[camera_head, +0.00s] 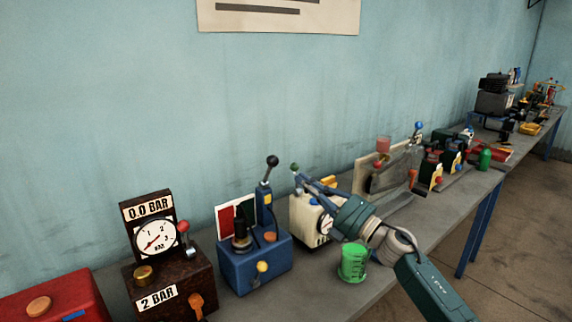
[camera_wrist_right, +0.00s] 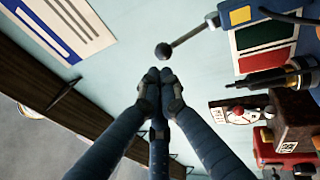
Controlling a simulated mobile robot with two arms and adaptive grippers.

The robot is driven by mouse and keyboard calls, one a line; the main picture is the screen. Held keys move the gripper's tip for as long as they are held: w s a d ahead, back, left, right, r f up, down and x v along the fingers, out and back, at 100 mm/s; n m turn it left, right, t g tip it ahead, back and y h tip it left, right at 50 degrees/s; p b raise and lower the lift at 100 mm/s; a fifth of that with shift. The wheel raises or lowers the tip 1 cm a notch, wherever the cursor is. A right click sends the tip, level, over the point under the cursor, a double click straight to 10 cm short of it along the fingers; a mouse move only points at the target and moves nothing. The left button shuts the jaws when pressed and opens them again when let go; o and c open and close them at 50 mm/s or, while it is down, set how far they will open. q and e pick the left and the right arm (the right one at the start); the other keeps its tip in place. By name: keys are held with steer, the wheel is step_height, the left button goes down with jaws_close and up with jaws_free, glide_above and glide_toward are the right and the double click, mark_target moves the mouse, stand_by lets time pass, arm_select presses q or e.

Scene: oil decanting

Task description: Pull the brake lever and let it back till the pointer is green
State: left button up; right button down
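The brake lever looks to be the black-knobbed lever (camera_head: 270,172) standing up from the blue box (camera_head: 255,262). Its knob and grey shaft also show in the right wrist view (camera_wrist_right: 187,37). A card (camera_head: 226,219) with a red and a dark green field stands behind a black upright part on the box; I cannot make out where the pointer stands. My right gripper (camera_head: 298,179) is right of the lever in the head view. Its fingertips (camera_wrist_right: 159,76) meet, with nothing seen between them, just short of the knob in the picture. My left gripper is not in view.
Left of the blue box is a rusty gauge box (camera_head: 172,282). A cream box (camera_head: 305,222) stands partly behind my right gripper, and a green beaker (camera_head: 352,263) stands in front. Several devices line the bench further right. The wall is close behind.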

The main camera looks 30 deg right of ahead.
mark_target(277, 162)
steer(key=p+x, duration=0.2)
steer(key=x, duration=0.4)
steer(key=shift+r, duration=0.2)
steer(key=shift+w+a, duration=0.15)
steer(key=shift+w, duration=0.3)
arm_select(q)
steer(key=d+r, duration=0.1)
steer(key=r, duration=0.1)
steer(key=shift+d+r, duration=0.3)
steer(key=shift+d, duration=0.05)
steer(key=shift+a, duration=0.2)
